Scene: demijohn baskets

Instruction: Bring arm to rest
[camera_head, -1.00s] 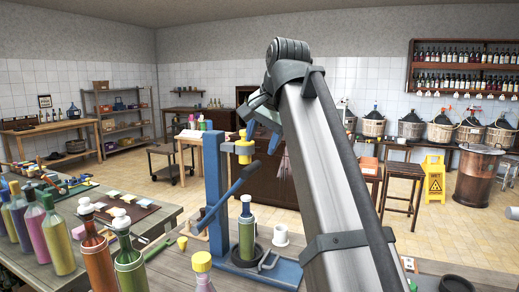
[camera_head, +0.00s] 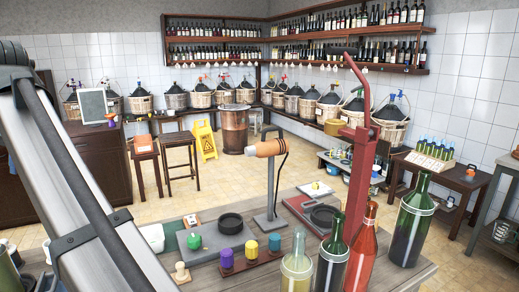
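My arm (camera_head: 85,190) fills the left side of the head view as a thick grey link running from the upper left edge down to the lower middle left, with a dark cable or tube along it. My gripper is outside the picture, so its fingers and anything in them cannot be seen.
A wooden workbench in front carries green and red bottles (camera_head: 412,222), a red corking stand (camera_head: 360,150), an orange heat tool on a stand (camera_head: 268,148) and small colored pegs (camera_head: 226,260). Beyond are stools (camera_head: 178,150), a yellow floor sign (camera_head: 205,139), a copper drum (camera_head: 234,128) and basketed demijohns (camera_head: 393,122).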

